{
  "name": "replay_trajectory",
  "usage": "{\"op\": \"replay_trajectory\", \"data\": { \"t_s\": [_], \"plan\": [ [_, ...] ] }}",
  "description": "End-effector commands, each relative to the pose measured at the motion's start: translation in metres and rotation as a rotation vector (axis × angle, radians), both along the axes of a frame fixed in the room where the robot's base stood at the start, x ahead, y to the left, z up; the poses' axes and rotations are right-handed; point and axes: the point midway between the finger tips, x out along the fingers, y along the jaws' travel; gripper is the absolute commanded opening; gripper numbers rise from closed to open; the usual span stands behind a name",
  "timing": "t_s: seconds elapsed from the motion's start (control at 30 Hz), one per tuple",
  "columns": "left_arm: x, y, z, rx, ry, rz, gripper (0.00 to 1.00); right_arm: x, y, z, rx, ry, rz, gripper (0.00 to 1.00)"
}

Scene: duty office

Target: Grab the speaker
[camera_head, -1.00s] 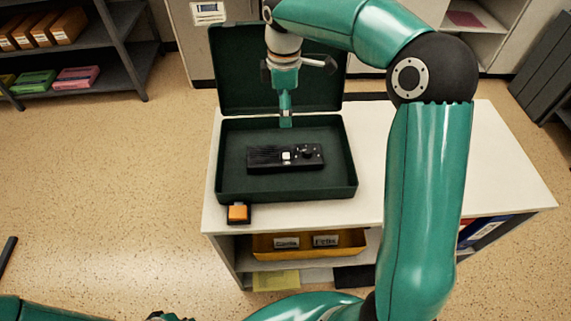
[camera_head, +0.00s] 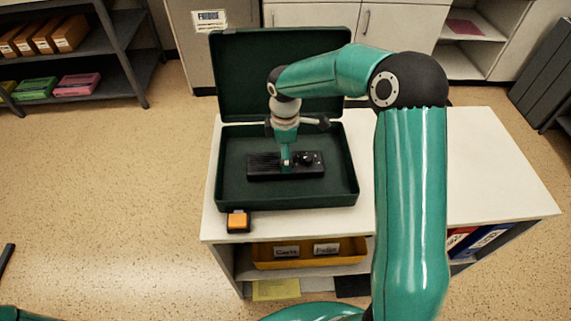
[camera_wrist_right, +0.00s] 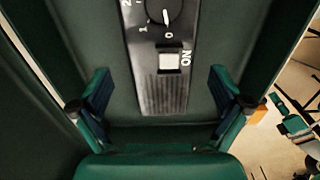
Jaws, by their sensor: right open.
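The speaker is a flat black box (camera_head: 262,168) with a ribbed grille, a white button and a round dial. It lies in the open dark green case (camera_head: 338,194). My right gripper (camera_head: 286,163) is over the middle of the speaker in the head view, pointing down. In the right wrist view the speaker (camera_wrist_right: 163,92) lies between the two spread fingers of my right gripper (camera_wrist_right: 160,100), with a gap on both sides. The gripper is open and empty. My left gripper is not in view.
The case's raised lid (camera_head: 280,75) stands behind the gripper. A small orange-topped box (camera_head: 238,221) sits by the case's front left corner. The white counter (camera_head: 485,170) is clear on the right. A yellow tray (camera_head: 310,252) is on the shelf below.

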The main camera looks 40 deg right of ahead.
Motion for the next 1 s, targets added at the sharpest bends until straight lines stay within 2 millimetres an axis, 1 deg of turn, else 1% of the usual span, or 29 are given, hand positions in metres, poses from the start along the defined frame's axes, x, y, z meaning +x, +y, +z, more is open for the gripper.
{"op": "replay_trajectory", "data": {
  "t_s": [0.1,0.2,0.3,0.5,0.57,0.6,0.67,0.7,0.77,1.0],
  "plan": [
    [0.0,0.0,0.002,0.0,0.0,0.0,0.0,-0.002,0.001,-0.018,0.0,0.004,0.001,1.0],
    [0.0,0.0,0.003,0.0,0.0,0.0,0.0,-0.002,0.001,-0.029,0.0,0.001,0.0,1.0],
    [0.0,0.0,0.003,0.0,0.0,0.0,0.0,-0.002,0.001,-0.034,0.0,0.001,0.0,1.0],
    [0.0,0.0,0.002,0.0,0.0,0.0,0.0,-0.002,0.001,-0.034,-0.001,-0.001,0.0,1.0],
    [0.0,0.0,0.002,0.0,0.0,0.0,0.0,-0.002,0.001,-0.034,-0.001,-0.001,0.0,0.9],
    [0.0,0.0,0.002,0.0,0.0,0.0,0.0,-0.001,0.001,-0.034,-0.001,-0.001,0.001,0.83],
    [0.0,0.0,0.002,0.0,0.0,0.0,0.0,-0.001,0.001,-0.034,-0.001,-0.001,0.001,0.73],
    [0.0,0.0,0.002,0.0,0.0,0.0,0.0,-0.001,0.001,-0.034,-0.001,-0.001,0.001,0.67],
    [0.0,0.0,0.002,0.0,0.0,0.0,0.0,-0.001,0.001,-0.034,0.0,0.0,0.001,0.57],
    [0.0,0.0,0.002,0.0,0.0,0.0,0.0,-0.001,0.001,-0.034,0.0,0.0,0.001,0.17]
  ]
}}
